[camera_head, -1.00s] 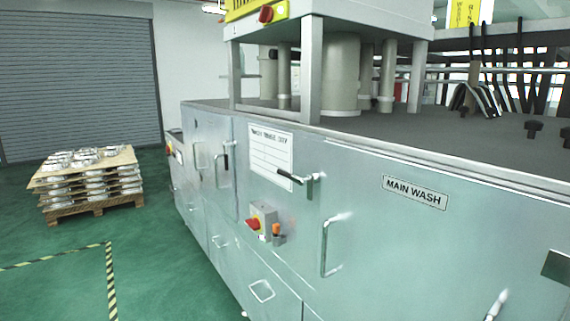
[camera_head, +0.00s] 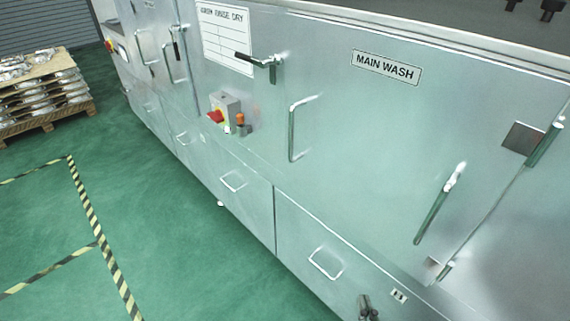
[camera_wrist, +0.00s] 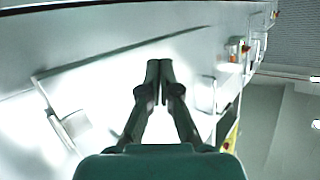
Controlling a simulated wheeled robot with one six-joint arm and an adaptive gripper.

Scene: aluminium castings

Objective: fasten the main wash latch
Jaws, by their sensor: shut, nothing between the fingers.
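The grey door with the "MAIN WASH" label (camera_head: 386,67) looks closed in the head view. To the lower right of the label, a lever latch (camera_head: 433,212) slants down and left from its pivot. I cannot tell from the picture which latch is the main wash one. My gripper (camera_wrist: 159,66) is shut and empty in the wrist view, with its fingertips together before the bright metal panel. A dark shape at the head view's bottom edge (camera_head: 368,308) looks like its tips, well below the latches.
A U-shaped pull handle (camera_head: 292,130) stands out from the door. A pallet of castings (camera_head: 42,94) stands at far left. Green floor is clear in front.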

